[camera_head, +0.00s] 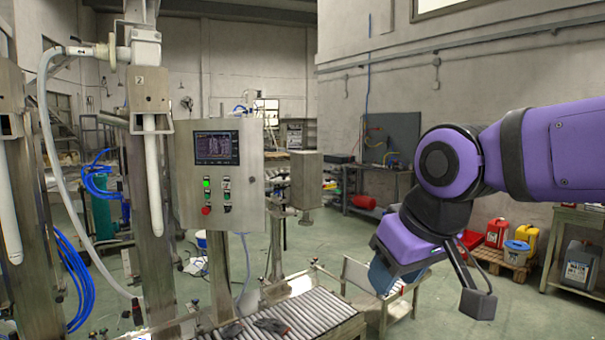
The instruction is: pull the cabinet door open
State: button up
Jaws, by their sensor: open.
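A grey metal control cabinet (221,154) stands upright left of the middle, in front of a steel post. Its front carries a dark screen (217,148), a green lit switch (207,184) and a red button (206,210). The front looks closed. A small dark latch-like detail (252,179) shows near its right edge; I cannot tell whether it is a handle. My gripper (432,303) hangs below my purple arm at the right, open and well apart from the cabinet. Its fingers are partly unclear, and nothing shows between them.
A roller conveyor (290,318) runs below the cabinet, with dark objects (270,326) lying on it. A smaller grey box (306,180) stands right of the cabinet. Filling nozzles and hoses crowd the left. Green floor is open behind.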

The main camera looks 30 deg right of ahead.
aim_at(247, 202)
jog(key=i+l, duration=0.1)
jog(key=l, duration=0.15)
jog(key=i+l+z, duration=0.15)
jog(key=i+j, duration=0.1)
jog(key=i, duration=1)
jog(key=i+z, duration=0.1)
jog(key=i, duration=1.05)
